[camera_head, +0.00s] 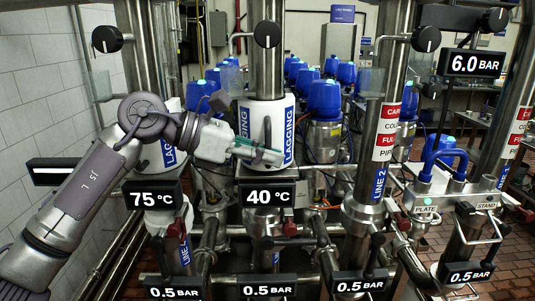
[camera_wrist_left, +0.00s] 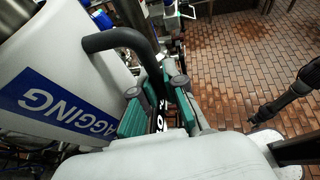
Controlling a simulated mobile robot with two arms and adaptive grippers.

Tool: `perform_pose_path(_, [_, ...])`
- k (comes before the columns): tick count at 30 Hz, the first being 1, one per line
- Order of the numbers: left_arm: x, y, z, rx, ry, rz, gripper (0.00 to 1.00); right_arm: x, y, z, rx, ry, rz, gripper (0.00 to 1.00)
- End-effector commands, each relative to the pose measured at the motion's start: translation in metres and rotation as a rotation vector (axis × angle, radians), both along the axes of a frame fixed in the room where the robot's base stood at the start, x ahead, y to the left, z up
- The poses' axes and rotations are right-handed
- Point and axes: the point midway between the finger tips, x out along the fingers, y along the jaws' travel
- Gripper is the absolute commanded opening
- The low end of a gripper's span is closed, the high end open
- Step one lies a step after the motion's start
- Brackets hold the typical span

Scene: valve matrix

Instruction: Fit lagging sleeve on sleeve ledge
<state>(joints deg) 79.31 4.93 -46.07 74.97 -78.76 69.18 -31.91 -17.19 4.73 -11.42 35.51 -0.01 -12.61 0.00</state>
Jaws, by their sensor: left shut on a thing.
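A white lagging sleeve (camera_head: 250,117) with a blue LAGGING label is at the middle vertical pipe, above the 40 °C display. It looks upright, and the pipe rises above it. My left gripper (camera_head: 262,154) is at its front, shut on its black handle. In the left wrist view, the green-padded fingers of the left gripper (camera_wrist_left: 160,108) stand on both sides of the curved handle, beside the white sleeve (camera_wrist_left: 85,55). My right gripper is not in view.
A second white sleeve (camera_head: 151,153) is on the left pipe, partly behind my arm. The 40 °C display (camera_head: 265,193) and 75 °C display (camera_head: 153,194) sit close below. The Line 2 pipe (camera_head: 376,175) stands to the right. Blue-topped valves (camera_head: 324,100) crowd behind.

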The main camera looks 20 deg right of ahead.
Motion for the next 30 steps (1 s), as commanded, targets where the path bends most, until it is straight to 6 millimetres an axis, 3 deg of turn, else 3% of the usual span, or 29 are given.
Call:
perform_pose_path(23, [0.0, 0.0002, -0.004, -0.002, -0.001, 0.001, 0.0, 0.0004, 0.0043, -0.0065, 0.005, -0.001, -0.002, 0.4])
perform_pose_path(24, [0.0, 0.0002, -0.004, -0.002, -0.001, 0.001, 0.12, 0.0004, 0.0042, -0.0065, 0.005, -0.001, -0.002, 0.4])
perform_pose_path(29, [-0.0001, 0.0002, -0.0041, -0.001, -0.001, 0.001, 0.39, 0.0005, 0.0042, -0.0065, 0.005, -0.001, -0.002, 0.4])
perform_pose_path(30, [-0.0001, 0.0002, -0.0042, -0.001, -0.001, 0.001, 0.4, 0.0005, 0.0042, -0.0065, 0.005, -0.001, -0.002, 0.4])
